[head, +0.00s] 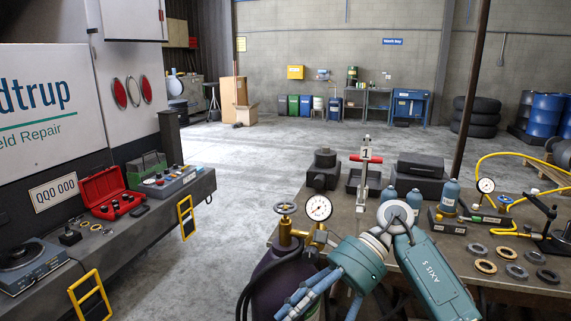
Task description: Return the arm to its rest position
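One teal arm of mine, marked AXIS 5 (437,277), comes in from the lower right and bends at a joint with a white cap over the workbench's near edge. It is my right arm. My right gripper (322,308) hangs at the bottom middle, in front of a dark purple gas cylinder (283,272). Its blue-grey fingers point down and are spread apart, with nothing seen between them. The lowest part of the fingers is close to the picture's bottom edge. My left arm and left gripper are out of view.
The workbench (515,262) on the right holds several rings, gauges, blue bottles, black trays and a red-handled stand (364,165). A gauge and valve (318,208) top the cylinder. A truck-side shelf (120,235) holds a red toolbox (107,192). Open floor (240,180) lies between.

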